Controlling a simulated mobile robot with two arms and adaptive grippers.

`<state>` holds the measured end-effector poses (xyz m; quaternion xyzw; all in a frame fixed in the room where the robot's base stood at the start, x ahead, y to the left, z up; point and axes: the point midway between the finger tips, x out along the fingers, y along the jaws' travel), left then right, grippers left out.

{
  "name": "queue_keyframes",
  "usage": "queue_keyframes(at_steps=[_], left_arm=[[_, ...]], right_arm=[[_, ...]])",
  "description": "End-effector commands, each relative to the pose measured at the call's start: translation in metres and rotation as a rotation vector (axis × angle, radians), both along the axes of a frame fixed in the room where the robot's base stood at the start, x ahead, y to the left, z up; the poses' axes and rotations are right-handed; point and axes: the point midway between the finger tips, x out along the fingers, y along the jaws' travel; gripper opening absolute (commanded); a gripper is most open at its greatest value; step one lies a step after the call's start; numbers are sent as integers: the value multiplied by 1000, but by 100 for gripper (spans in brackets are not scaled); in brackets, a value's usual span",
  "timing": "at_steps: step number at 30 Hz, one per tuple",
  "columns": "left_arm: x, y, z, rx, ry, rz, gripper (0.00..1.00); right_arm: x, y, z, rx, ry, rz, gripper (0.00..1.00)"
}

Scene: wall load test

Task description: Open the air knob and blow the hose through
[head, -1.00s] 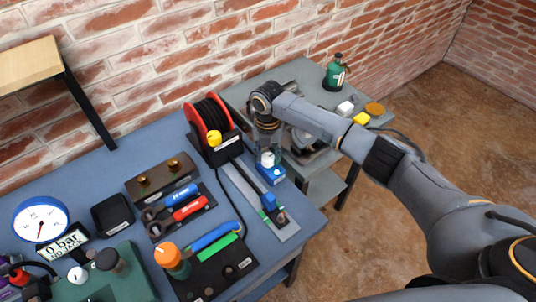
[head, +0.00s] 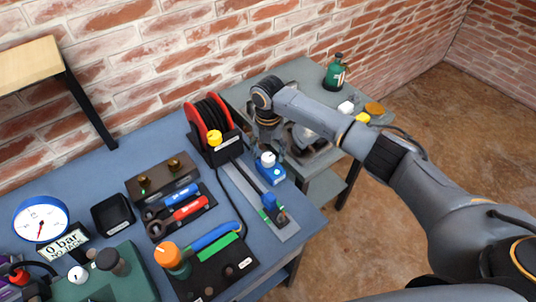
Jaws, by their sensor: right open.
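The task's air knob cannot be told for certain. A white round knob (head: 267,159) sits on a small blue block (head: 272,172) at the bench's right edge. A yellow knob (head: 215,139) sits at the front of the red reel (head: 197,128), which is wound with black hose (head: 209,110). A thin black line runs from the reel forward along the bench. My right gripper (head: 276,148) points down just behind the blue block, beside the reel; it is open, apart from the white knob, its fingertips hard to make out. My left gripper is not in view.
The blue bench (head: 130,160) also bears a grey rail (head: 245,195), a black tool tray (head: 180,212), an orange-topped knob (head: 167,255), a green box (head: 110,282) and a dial gauge (head: 40,220). A grey side table (head: 295,75) with a green bottle (head: 335,72) stands behind my right arm.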

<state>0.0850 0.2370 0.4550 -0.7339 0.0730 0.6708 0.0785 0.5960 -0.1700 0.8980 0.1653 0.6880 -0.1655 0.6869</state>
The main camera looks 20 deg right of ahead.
Motion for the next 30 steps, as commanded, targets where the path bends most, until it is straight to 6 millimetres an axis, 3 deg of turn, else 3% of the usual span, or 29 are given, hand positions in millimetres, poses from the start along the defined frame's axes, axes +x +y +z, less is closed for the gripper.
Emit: queue_keyframes(at_steps=[9,15,30], left_arm=[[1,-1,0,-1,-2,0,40],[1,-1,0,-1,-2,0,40],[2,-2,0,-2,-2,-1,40]], right_arm=[[1,0,68,1,-4,2,62],[1,0,97,0,-2,1,62],[0,0,106,0,0,1,62]])
